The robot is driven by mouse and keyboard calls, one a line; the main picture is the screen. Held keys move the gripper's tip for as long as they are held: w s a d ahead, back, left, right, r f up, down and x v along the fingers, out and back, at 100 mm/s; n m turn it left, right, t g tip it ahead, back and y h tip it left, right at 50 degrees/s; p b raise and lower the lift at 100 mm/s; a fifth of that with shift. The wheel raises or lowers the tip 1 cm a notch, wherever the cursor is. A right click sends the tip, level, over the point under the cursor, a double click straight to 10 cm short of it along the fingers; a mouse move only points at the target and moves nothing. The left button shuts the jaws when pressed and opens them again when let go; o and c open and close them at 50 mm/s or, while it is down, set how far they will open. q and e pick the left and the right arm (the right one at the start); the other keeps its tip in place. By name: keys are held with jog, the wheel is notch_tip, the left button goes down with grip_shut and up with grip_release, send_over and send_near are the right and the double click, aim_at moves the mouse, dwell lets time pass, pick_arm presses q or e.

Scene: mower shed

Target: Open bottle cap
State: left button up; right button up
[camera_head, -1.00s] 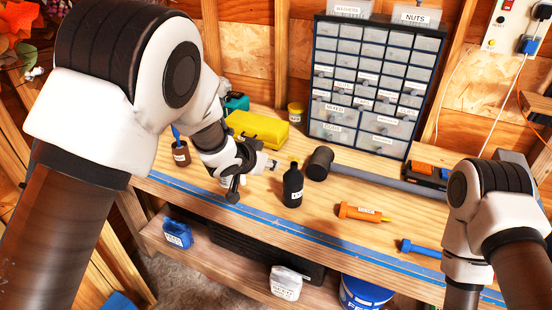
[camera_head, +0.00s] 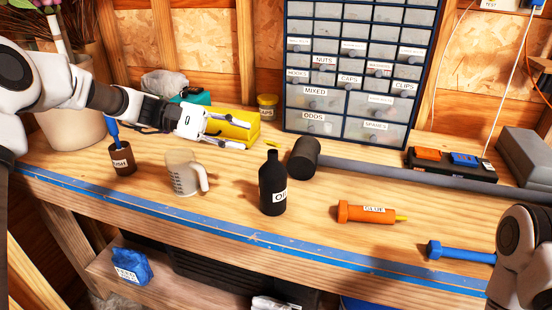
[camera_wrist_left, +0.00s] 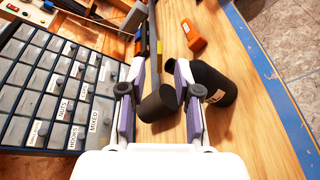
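The black bottle (camera_head: 272,190), with a white label, stands upright on the workbench in the head view. A small yellow piece (camera_head: 272,144) shows just above its dark neck; I cannot tell whether it is on the bottle or behind it. My left gripper (camera_head: 243,136) is open and empty, left of and behind the bottle, fingers pointing right. In the left wrist view the bottle (camera_wrist_left: 212,84) lies outside the right-hand finger, and no cap is seen there. My right arm shows at the right edge of the head view; its gripper is out of view.
A dark mallet head (camera_head: 304,158) with a long handle lies right behind the bottle. A measuring jug (camera_head: 182,174) stands left, a yellow case (camera_head: 238,121) behind my left gripper. The orange glue tube (camera_head: 366,212) lies right. A drawer cabinet (camera_head: 360,75) stands behind.

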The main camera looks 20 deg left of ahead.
aim_at(270, 143)
pick_arm(q)
jog(key=x, duration=0.2)
jog(key=p+x, duration=0.1)
jog(key=x, duration=0.3)
jog(key=shift+w+f, duration=0.2)
jog(key=shift+w, duration=0.2)
jog(key=shift+s+d, duration=0.2)
jog(key=shift+d, duration=0.35)
jog(key=shift+w+f, duration=0.15)
grip_shut()
